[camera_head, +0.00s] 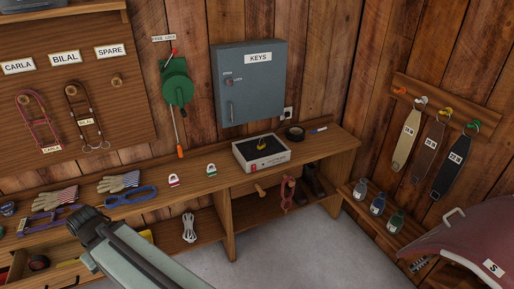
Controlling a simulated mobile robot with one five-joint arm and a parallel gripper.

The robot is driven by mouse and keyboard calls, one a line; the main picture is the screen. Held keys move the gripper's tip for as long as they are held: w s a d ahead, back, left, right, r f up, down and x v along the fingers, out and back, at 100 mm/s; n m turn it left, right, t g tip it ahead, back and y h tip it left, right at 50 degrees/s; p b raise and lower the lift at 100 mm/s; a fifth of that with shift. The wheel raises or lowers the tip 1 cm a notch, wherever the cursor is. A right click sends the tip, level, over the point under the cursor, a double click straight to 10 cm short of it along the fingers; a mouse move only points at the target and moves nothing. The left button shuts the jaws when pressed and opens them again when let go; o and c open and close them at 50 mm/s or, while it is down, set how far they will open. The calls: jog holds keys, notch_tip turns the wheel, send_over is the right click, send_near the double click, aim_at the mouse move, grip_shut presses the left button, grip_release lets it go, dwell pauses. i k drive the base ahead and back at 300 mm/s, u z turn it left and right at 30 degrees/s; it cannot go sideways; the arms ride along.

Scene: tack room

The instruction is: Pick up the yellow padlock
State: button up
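The yellow padlock (263,143) appears as a small yellow and dark shape on top of a white box (246,158). The box stands on the wooden bench (325,143) below the grey key cabinet. The padlock's details are too small to make out. A pale arm of mine with a dark joint reaches in at the lower left, well apart from the padlock. I see no gripper fingers.
A red padlock (173,181) and a green padlock (211,169) sit on the bench left of the box. Black tape (295,132) lies to its right. The key cabinet (248,83) hangs behind.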

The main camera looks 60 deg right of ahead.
aim_at(262, 146)
jog(key=z, duration=1.7)
jog(key=i, duration=0.9)
jog(key=u, duration=1.9)
jog(key=i, duration=0.5)
jog(key=z, duration=0.2)
